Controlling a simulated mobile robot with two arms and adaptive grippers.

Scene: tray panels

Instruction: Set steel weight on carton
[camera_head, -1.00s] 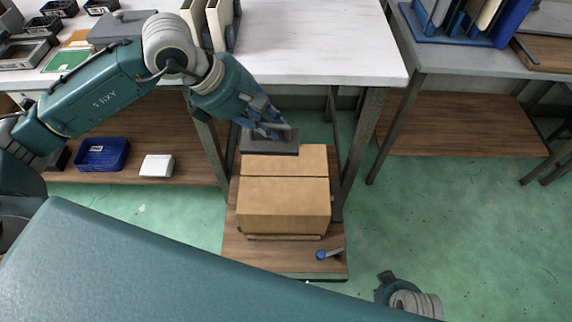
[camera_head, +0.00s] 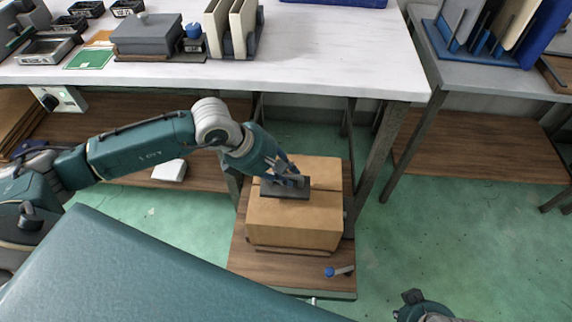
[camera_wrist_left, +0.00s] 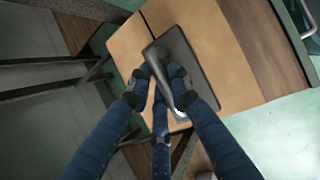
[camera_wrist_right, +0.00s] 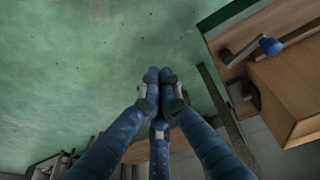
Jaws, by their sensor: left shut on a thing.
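The steel weight, a dark grey flat plate with a bar handle (camera_head: 285,193), is over the far left part of the carton's top. The cardboard carton (camera_head: 295,222) is closed and stands upright on a low wooden platform. My left gripper (camera_head: 291,181) is shut on the weight's handle; in the left wrist view (camera_wrist_left: 161,78) the fingers close around the bar, and the plate (camera_wrist_left: 200,75) lies over the brown carton top. I cannot tell whether the plate touches the carton. My right gripper (camera_wrist_right: 160,80) is shut and empty, away from the carton (camera_wrist_right: 290,90), over the green floor.
The low wooden platform (camera_head: 240,258) carries a blue-knobbed lever (camera_head: 338,271) at its front right. A white-topped workbench (camera_head: 330,55) with metal legs stands behind the carton. Another table (camera_head: 490,80) with racks is at right.

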